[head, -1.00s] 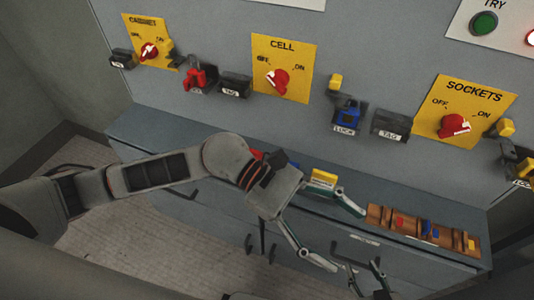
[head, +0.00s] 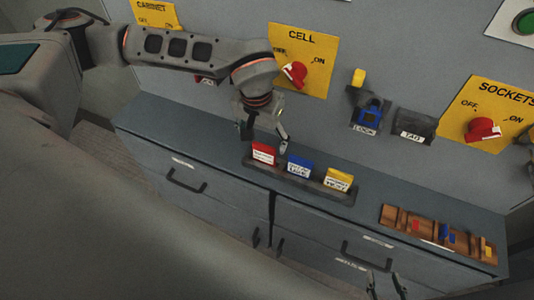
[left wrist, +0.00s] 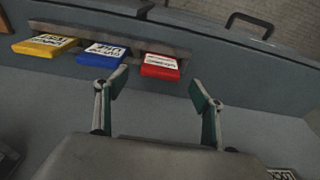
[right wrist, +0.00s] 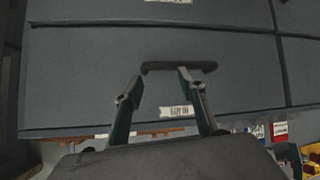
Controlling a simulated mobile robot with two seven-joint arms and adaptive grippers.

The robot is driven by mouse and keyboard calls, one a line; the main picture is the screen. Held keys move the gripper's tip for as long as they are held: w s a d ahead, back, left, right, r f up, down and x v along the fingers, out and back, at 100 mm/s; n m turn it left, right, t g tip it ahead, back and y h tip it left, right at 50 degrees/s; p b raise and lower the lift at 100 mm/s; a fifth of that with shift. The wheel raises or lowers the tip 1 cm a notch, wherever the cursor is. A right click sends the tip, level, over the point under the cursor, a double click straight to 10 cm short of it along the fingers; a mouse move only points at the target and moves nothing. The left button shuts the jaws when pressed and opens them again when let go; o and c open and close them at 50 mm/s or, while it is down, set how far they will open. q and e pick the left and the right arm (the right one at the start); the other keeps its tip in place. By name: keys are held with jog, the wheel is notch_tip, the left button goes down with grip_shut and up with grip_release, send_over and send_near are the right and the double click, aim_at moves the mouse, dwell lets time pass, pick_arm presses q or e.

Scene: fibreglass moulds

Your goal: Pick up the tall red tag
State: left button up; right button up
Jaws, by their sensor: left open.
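The tall red tag (head: 263,154), with a white label, stands at the left end of a rack (head: 300,184) on the grey cabinet top. It also shows in the left wrist view (left wrist: 161,67), ahead of the fingers and roughly centred between them. My left gripper (head: 265,141) is open and empty, pointing down just above and behind the red tag, apart from it. It shows in its own wrist view (left wrist: 158,84). My right gripper (right wrist: 160,78) is open and empty, low in front of the drawers, and shows at the bottom of the head view (head: 386,284).
A blue tag (head: 299,167) and a yellow tag (head: 338,180) stand beside the red one. A wooden tray (head: 405,226) with small coloured pieces lies at the right. The switch panel (head: 335,50) rises behind, with a blue lock (head: 370,112) on a hook.

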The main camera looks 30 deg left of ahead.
aim_at(264, 147)
pick_arm(q)
jog(key=f, duration=0.6)
jog(key=shift+w+f, duration=0.15)
jog(key=shift+w, duration=0.2)
jog(key=c, duration=1)
